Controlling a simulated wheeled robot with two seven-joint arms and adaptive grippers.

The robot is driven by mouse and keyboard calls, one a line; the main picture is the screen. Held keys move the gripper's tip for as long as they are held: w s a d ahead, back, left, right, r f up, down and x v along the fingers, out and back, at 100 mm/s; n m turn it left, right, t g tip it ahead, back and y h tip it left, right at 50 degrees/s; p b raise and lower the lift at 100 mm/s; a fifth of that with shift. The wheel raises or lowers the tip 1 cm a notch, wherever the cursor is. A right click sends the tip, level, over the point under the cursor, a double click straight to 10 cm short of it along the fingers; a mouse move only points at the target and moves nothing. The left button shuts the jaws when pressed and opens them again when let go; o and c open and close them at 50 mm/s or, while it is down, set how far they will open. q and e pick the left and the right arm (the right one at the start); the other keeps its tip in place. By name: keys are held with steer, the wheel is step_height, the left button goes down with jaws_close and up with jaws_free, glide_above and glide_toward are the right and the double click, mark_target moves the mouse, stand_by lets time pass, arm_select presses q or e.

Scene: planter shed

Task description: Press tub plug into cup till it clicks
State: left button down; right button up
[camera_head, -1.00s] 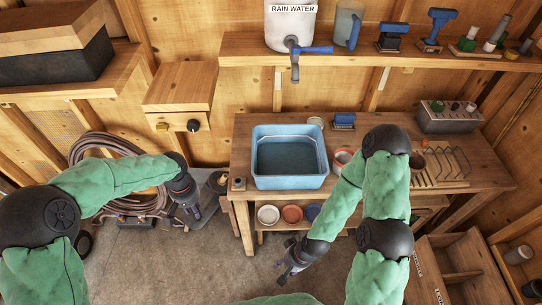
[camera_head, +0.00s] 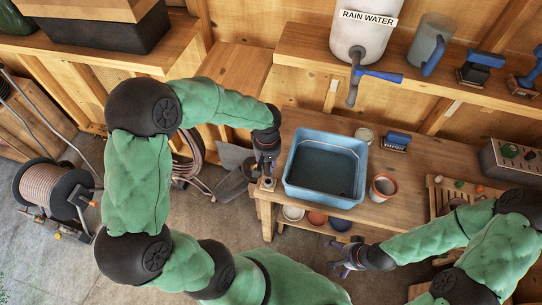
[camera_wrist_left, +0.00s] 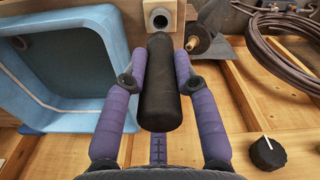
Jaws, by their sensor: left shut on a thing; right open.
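My left gripper (camera_head: 264,168) is at the left end of the bench, beside the blue tub. It is shut on a dark, thick cylinder (camera_wrist_left: 160,85), which looks to be the tub plug. In the left wrist view the plug points at the cup (camera_wrist_left: 160,19), a grey ring with a dark hole on a wooden block. The plug's far end shows just short of the cup; I cannot tell the gap. The cup (camera_head: 268,184) also shows in the head view, right by the gripper. My right gripper (camera_head: 345,262) is open and empty, low in front of the bench.
The blue tub (camera_head: 325,197) stands close to the right of the left gripper. Coiled hose (camera_wrist_left: 290,50) and a dark knob (camera_wrist_left: 268,153) show on the right in the wrist view.

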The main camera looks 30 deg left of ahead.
mark_target(268, 173)
arm_select(q)
steer(key=shift+s, duration=0.1)
steer(key=shift+w+f+b, duration=0.15)
steer(key=shift+w+b, duration=0.05)
steer(key=shift+b, duration=0.1)
steer(key=shift+f+b, duration=1.8)
steer(key=shift+f, duration=0.2)
steer(key=shift+s, duration=0.1)
steer(key=shift+f+b, duration=0.1)
steer(key=shift+b, duration=0.25)
steer(key=shift+f+b, duration=1.3)
steer(key=shift+f, duration=0.15)
